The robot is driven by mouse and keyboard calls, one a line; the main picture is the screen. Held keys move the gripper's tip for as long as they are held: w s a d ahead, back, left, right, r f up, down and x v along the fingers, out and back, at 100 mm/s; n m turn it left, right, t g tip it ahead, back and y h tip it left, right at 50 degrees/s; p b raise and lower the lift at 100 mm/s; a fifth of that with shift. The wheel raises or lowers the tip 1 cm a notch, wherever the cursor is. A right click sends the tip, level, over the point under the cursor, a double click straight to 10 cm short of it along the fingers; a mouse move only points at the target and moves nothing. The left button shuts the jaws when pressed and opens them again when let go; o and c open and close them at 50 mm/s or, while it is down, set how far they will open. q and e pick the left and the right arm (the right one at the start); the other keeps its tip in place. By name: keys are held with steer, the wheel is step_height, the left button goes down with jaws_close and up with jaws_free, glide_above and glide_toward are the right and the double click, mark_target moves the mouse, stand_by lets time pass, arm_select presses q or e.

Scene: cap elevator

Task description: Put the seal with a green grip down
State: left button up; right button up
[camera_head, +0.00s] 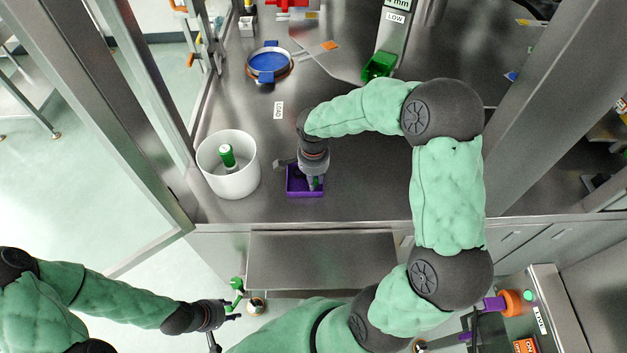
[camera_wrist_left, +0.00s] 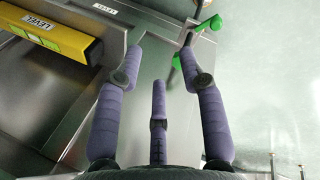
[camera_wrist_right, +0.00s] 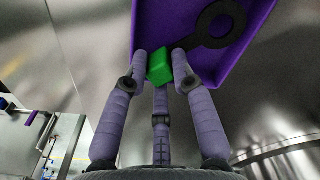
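My right gripper (camera_head: 316,184) points down at a small purple tray (camera_head: 291,192) on the steel worktop. In the right wrist view its fingers (camera_wrist_right: 160,55) close around a green block-shaped grip (camera_wrist_right: 159,68). A flat black ring (camera_wrist_right: 221,24) with a short tail toward the grip lies over the purple tray floor (camera_wrist_right: 185,14); it looks like the seal. Whether the seal touches the tray floor I cannot tell. My left gripper (camera_head: 232,310) is open and empty, low in front of the worktop, near a green handle (camera_head: 237,284).
A white bucket (camera_head: 248,178) holding a green-topped item (camera_head: 227,155) stands left of the tray. A blue round dish (camera_head: 268,62) and a green bin (camera_head: 379,66) are farther back. A yellow level (camera_wrist_left: 60,35) shows in the left wrist view. The worktop's front edge is close to the tray.

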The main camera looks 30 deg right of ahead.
steer(key=shift+o, duration=1)
steer(key=f, duration=0.1)
steer(key=s+f, duration=0.1)
steer(key=shift+s+a+f+g, duration=0.25)
steer(key=shift+a+f+g, duration=0.05)
steer(key=shift+a+f, duration=0.1)
steer(key=shift+w+d+f, duration=0.3)
steer(key=shift+w+f, duration=0.05)
steer(key=shift+w, duration=0.05)
arm_select(q)
steer(key=shift+w+d+f, duration=0.15)
steer(key=shift+w+f, duration=0.05)
steer(key=shift+w, duration=0.1)
arm_select(e)
steer(key=shift+a+r, duration=0.15)
steer(key=shift+r, duration=0.05)
steer(key=shift+s, duration=0.1)
steer(key=shift+r+p, duration=0.4)
steer(key=shift+p, duration=0.05)
arm_select(q)
step_height(320, 180, up, 5)
steer(key=p, duration=0.4)
arm_select(e)
step_height(320, 180, up, 13)
steer(key=shift+w, duration=0.4)
arm_select(q)
steer(key=shift+f, duration=0.1)
